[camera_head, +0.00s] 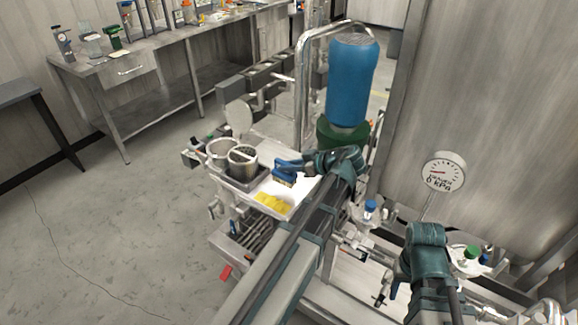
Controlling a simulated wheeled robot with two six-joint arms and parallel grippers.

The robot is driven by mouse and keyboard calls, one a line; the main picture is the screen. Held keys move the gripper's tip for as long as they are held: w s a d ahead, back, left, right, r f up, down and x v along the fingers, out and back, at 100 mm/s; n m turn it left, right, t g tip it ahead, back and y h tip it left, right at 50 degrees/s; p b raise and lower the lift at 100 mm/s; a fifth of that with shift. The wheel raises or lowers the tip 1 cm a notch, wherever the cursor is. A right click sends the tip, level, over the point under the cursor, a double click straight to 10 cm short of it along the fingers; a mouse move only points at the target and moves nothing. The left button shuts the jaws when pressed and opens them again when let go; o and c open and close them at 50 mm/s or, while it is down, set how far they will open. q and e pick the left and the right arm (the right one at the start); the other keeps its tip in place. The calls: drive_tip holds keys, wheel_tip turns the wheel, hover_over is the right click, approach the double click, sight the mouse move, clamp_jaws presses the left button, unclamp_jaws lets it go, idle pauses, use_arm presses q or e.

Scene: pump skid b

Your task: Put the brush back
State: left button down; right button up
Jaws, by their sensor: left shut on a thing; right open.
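A blue brush (285,171) with pale bristles on its underside is in my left gripper (306,165), which is shut on it. The brush is over or at the back right part of a white tray (281,205); I cannot tell whether it touches the tray. My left arm hides the tray's right side. My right gripper (424,240) is at the lower right, in front of the steel tank and apart from the brush. It is open, with its fingertips mostly hidden, and I see nothing held in it.
Yellow pieces (273,202) lie at the tray's front. Two metal cups (241,158) stand left of the tray. A blue motor (351,80) and bent pipe rise behind. A gauge (443,172) is on the tank at right. Valves surround my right arm. Open floor lies left.

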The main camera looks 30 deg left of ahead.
sight(295, 176)
use_arm(q)
drive_tip(key=shift+f+b, duration=1.8)
drive_tip(key=shift+f, duration=0.25)
drive_tip(key=shift+f, duration=0.2)
drive_tip(key=c, duration=0.7)
unclamp_jaws()
drive_tip(key=p+v, duration=0.6)
drive_tip(key=v, duration=0.7)
drive_tip(key=shift+s+d+r, duration=0.1)
drive_tip(key=shift+d+r, duration=0.1)
drive_tip(key=shift+d, duration=0.15)
drive_tip(key=shift+s+f, duration=0.1)
drive_tip(key=s+d+f+m+h, duration=0.3)
drive_tip(key=s+d+m, duration=0.2)
drive_tip(key=d+m, duration=0.1)
drive_tip(key=s+d+f+m+h, duration=0.4)
drive_tip(key=s+d+m, duration=0.1)
drive_tip(key=m, duration=0.3)
drive_tip(key=s+d+f+m+g+h, duration=0.1)
drive_tip(key=s+d+f+m+h, duration=0.2)
drive_tip(key=s+d+m, duration=0.2)
drive_tip(key=shift+s+d+f+m+h, duration=0.1)
drive_tip(key=shift+d+f+m+h, duration=0.1)
drive_tip(key=shift+d+m, duration=0.35)
drive_tip(key=shift+s+d+f+m+h, duration=0.1)
drive_tip(key=shift+d+f+m+h, duration=0.1)
drive_tip(key=shift+d+m, duration=0.35)
